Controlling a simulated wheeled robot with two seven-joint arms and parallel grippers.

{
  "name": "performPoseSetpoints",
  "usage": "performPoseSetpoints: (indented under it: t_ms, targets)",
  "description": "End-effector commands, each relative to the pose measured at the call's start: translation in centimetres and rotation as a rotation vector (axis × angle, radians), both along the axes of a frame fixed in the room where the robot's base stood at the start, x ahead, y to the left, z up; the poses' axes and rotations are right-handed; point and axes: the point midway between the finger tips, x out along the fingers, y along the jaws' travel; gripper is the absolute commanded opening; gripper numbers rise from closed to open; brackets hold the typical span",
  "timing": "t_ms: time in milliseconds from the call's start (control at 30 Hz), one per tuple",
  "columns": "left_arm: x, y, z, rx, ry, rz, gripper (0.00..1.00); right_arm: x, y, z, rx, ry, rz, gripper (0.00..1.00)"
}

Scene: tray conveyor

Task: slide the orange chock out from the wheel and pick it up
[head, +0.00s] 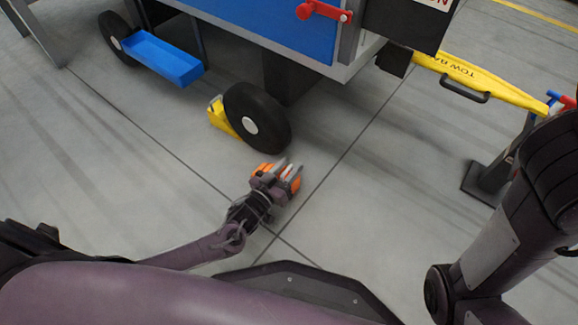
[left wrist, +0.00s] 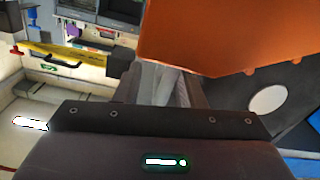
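The orange chock (head: 262,169) is in my left gripper (head: 287,169), just in front of the black wheel (head: 262,118) of the blue cart. Orange shows on both sides of the grey fingers, which look closed on it. A small gap shows between chock and wheel; I cannot tell how high it is above the floor. In the left wrist view the chock (left wrist: 225,35) fills the upper right, and the wheel's pale hub (left wrist: 268,99) shows beyond it. My right arm is at the right; its gripper is out of view.
A yellow chock (head: 220,117) sits at the wheel's far side. The blue cart (head: 270,28) overhangs behind, with a blue tray (head: 160,58) near another wheel. A yellow tow bar (head: 480,77) and a dark stand (head: 492,178) are at the right. The floor at left is clear.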

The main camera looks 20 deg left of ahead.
Motion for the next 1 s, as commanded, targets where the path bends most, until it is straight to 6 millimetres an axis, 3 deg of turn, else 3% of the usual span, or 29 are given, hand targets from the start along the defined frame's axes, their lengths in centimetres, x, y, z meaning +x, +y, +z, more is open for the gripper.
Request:
performPoseSetpoints:
  t_ms: [200, 433, 1000]
  targets:
    - [-3.4, 1.2, 0.4, 0.001, 0.006, 0.001, 0.36, 0.0, -0.1, 2.5, 0.005, 0.000, 0.005, 0.39]
    - [-6.4, 2.2, 0.2, 0.000, 0.003, 0.000, 0.36, -0.1, -0.1, 4.0, 0.006, -0.002, 0.005, 0.39]
    - [-7.1, 2.5, 0.0, 0.000, 0.001, 0.001, 0.36, -0.1, 0.1, 4.0, -0.003, -0.003, 0.000, 0.39]
